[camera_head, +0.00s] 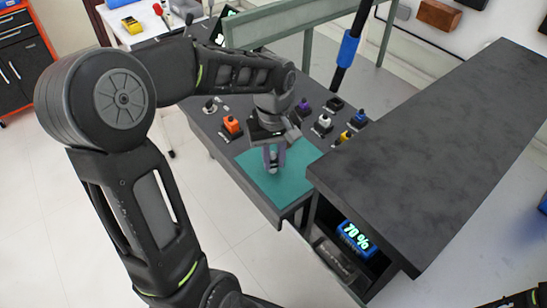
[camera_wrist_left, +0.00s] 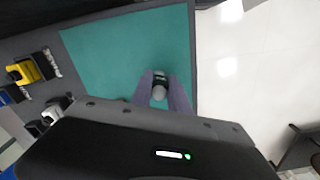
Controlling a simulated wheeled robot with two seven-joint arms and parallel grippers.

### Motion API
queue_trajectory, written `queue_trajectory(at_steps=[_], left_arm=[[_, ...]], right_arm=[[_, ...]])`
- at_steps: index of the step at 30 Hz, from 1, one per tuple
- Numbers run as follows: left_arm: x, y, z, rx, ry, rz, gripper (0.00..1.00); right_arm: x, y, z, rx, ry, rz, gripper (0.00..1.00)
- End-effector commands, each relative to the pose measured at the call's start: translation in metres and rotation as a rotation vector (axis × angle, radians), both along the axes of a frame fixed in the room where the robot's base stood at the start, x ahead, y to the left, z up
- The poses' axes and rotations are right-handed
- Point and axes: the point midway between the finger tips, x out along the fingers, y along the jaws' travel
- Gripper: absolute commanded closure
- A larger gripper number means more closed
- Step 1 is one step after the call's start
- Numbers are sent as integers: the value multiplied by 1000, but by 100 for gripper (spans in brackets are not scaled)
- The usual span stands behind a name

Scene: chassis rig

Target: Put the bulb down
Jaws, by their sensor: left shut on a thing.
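My left gripper (camera_head: 272,168) points down over the teal mat (camera_head: 288,192) on the dark workbench. It is shut on the bulb (camera_head: 273,157), a small pale and dark piece mostly hidden between the fingers. In the left wrist view, the bulb (camera_wrist_left: 159,84) shows between the two grey-purple fingertips (camera_wrist_left: 162,88), with the mat (camera_wrist_left: 108,58) behind it. I cannot tell whether the bulb touches the mat. My right gripper is not in view.
Several small coloured parts on dark stands, such as an orange one (camera_head: 231,124) and a purple one (camera_head: 303,106), line the bench behind the mat. The mat around the gripper is clear.

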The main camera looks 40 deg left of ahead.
Motion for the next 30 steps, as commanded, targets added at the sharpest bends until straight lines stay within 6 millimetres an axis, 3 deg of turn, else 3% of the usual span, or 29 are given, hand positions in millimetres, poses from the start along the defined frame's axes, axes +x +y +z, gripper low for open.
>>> queue_trajectory(at_steps=[8, 9, 16, 25, 30], left_arm=[[0, 0, -4, 0, 0, 0, 100], [0, 0, -3, 0, 0, 0, 78], [0, 0, -2, 0, 0, 0, 59], [0, 0, -1, 0, 0, 0, 57], [0, 0, 10, 2, -1, 0, 57]], right_arm=[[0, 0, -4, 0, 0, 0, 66], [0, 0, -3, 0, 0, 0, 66], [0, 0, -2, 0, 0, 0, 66], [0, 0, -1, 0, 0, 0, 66], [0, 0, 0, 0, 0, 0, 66]])
